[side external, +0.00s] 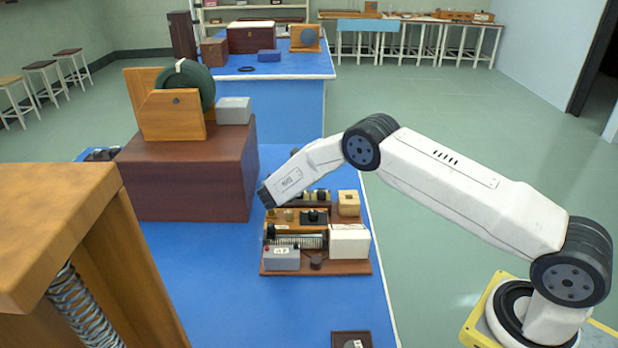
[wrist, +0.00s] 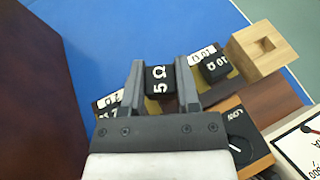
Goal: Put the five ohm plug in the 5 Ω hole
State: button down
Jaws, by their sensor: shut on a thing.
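My gripper (wrist: 161,68) is shut on the black five ohm plug (wrist: 160,82), which has "5 Ω" in white on its top and sits between the two fingers. In the side external view, my gripper (side external: 266,197) is low over the left back of the apparatus board, and the plug cannot be made out there. White labels for 2 Ω (wrist: 108,102) and 10 Ω (wrist: 203,53) show on either side of the fingers. A black 10 Ω plug (wrist: 215,67) stands by the right label. The 5 Ω hole itself is hidden; I cannot tell whether the plug is in it.
A pale wooden block with a square recess (wrist: 259,49) is close to the right finger. A black dial (wrist: 238,141) and white meter (wrist: 303,143) are nearby. The brown board (side external: 350,268) lies on the blue bench, beside a large dark wooden box (side external: 190,185).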

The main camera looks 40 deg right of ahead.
jog(key=shift+f, duration=1.4)
jog(key=shift+f, duration=0.15)
jog(key=shift+c, duration=1.6)
grip_release()
jog(key=v, duration=1.2)
jog(key=shift+s, duration=0.1)
